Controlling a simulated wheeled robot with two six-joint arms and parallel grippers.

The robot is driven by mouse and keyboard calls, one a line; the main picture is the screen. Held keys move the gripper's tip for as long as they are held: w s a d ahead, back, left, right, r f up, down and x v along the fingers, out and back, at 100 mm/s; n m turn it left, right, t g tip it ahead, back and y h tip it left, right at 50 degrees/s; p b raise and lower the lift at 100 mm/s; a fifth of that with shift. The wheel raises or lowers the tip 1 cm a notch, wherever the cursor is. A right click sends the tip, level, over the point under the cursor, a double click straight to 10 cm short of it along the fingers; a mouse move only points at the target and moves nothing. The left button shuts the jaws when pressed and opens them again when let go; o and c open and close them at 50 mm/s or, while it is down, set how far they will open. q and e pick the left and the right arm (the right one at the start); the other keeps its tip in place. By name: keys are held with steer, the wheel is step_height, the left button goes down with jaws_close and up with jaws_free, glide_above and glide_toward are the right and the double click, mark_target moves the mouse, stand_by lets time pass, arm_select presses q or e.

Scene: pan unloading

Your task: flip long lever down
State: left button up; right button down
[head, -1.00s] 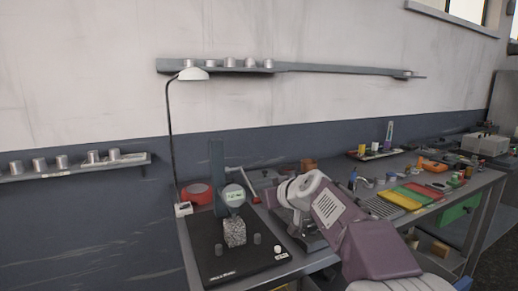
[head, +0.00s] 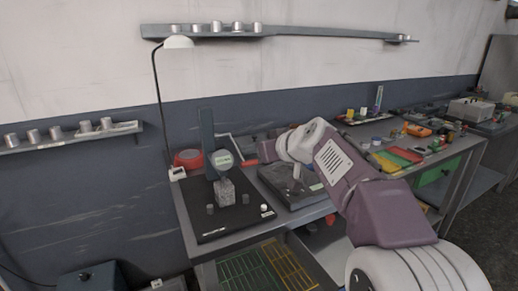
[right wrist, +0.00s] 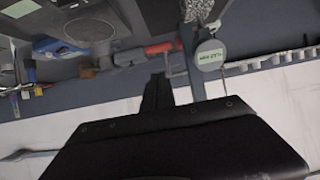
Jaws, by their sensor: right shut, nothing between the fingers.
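In the head view a thin metal lever rod with a red handle (head: 248,162) is beside the dial gauge stand, left of my right wrist. The red handle also shows in the right wrist view (right wrist: 160,47), just beyond my right gripper. My right gripper (right wrist: 156,88) is shut and empty, its dark fingertips close to the red handle. I cannot tell whether they touch. In the head view the fingers are hidden behind my wrist. A dark grey box-like device (head: 288,190) lies below my wrist, partly covered by my arm. My left gripper is not in view.
A digital dial gauge (head: 222,160) stands on a black plate (head: 232,222) left of my arm. A lamp (head: 178,42) and red tape dispenser (head: 188,158) are behind it. Coloured trays (head: 405,154) and tools crowd the bench to the right.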

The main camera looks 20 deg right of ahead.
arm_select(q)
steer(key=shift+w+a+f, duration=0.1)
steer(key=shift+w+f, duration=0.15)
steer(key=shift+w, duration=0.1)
arm_select(e)
steer(key=v, duration=0.4)
steer(key=shift+s, duration=0.15)
steer(key=shift+s, duration=0.1)
